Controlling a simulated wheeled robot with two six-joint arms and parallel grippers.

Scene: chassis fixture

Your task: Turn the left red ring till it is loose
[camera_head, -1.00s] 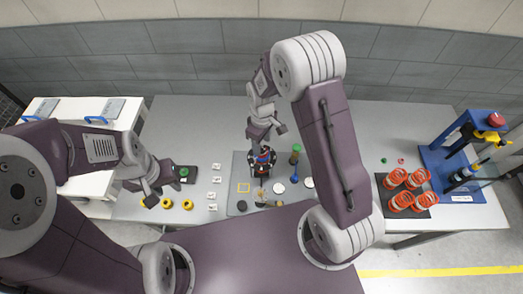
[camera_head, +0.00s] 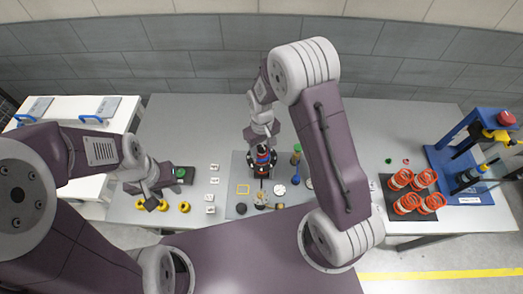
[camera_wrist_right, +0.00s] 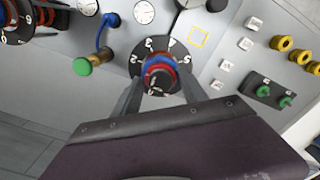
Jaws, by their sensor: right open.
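The left red ring (camera_wrist_right: 159,72) sits with a blue ring (camera_wrist_right: 165,64) on a round dial (camera_wrist_right: 136,70) with white numbers; they also show small in the head view, where the red ring (camera_head: 262,161) is below my right gripper. My right gripper (camera_wrist_right: 160,97) is open, with one finger on each side of the red ring; I cannot tell whether they touch it. A second red-ringed dial (camera_wrist_right: 18,30) is cut off at the wrist view's left edge. My left gripper (camera_head: 160,192) is open and empty near the yellow rings.
Several yellow rings (camera_head: 184,207) and a dark plate with green knobs (camera_head: 181,174) lie left. Blue (camera_head: 297,180) and green knobs stand close right of the dial. Orange coils (camera_head: 408,204) and a blue press (camera_head: 457,160) are far right. The rear table is mostly clear.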

